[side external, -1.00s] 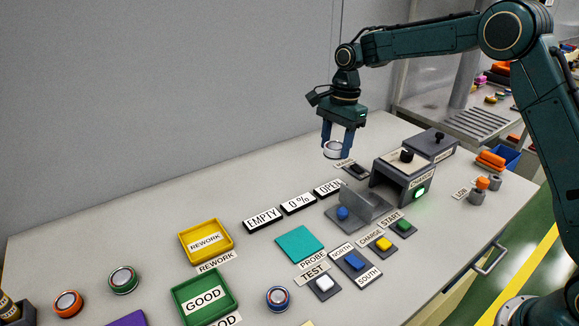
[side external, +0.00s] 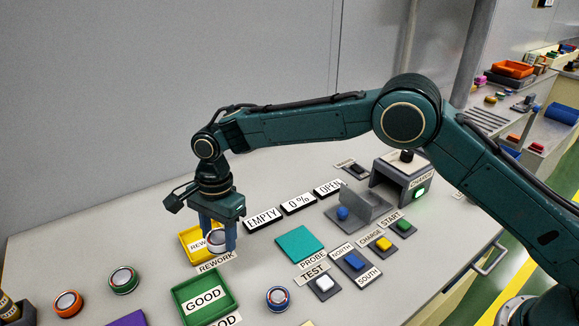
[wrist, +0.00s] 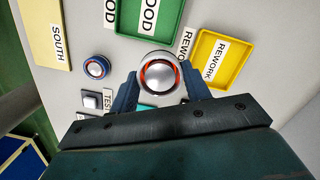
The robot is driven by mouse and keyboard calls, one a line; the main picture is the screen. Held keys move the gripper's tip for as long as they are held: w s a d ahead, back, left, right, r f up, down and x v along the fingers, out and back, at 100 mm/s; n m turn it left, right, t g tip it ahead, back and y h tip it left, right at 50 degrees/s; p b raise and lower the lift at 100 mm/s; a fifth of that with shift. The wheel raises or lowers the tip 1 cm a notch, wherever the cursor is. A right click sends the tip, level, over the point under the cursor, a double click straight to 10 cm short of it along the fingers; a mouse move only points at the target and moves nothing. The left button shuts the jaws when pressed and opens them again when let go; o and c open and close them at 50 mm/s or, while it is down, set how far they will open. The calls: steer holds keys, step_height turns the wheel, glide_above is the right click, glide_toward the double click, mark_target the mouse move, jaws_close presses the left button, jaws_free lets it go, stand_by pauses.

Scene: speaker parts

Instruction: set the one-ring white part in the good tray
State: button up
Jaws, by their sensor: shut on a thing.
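My gripper (side external: 218,242) is shut on a white round part (side external: 217,238) and holds it above the table, in front of the yellow rework tray in the side view. In the wrist view the white part (wrist: 159,74) sits between my fingertips (wrist: 161,88) and shows a silver dome with an orange-red ring. The green good tray (side external: 234,300) is below and left of my gripper in the side view, and looks empty apart from its GOOD label. It also shows at the top of the wrist view (wrist: 176,30).
The yellow rework tray (side external: 186,253) is partly hidden behind my gripper. A blue-rimmed round part (side external: 278,299) stands right of the good tray. A teal pad (side external: 300,244) and several switches lie to the right.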

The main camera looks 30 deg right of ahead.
glide_above(203, 301)
steer(key=shift+w+d+f+n, duration=0.1)
steer(key=shift+f+n, duration=0.1)
steer(key=shift+f, duration=0.35)
steer(key=shift+w+d+f+n, duration=0.1)
steer(key=shift+f+n, duration=0.1)
steer(key=shift+f, duration=0.35)
steer(key=shift+f, duration=0.2)
steer(key=shift+f, duration=2.3)
steer(key=shift+f, duration=1.1)
steer(key=o, duration=1.3)
step_height(203, 301, up, 14)
steer(key=d, duration=0.1)
steer(key=shift+w+d+f, duration=0.15)
steer(key=shift+w+d, duration=0.05)
steer(key=shift+w, duration=0.2)
